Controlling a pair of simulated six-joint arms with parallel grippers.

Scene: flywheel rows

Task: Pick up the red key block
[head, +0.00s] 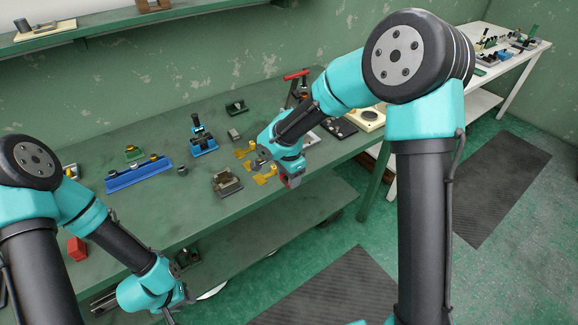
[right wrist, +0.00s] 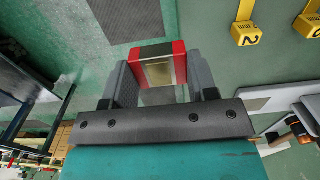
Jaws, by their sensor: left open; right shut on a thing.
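The red key block (right wrist: 160,65) shows in the right wrist view as a red block with a pale yellow face, between the two grey fingers. My right gripper (right wrist: 163,85) is shut on it. Another red block (head: 77,249) lies at the left of the bench.
The green workbench (head: 210,220) holds a blue rail (head: 138,174), a blue fixture (head: 202,141), a metal block (head: 226,183) and yellow number tags (head: 265,175). A lower shelf (head: 255,240) runs beneath. A white table (head: 515,65) stands at the back right.

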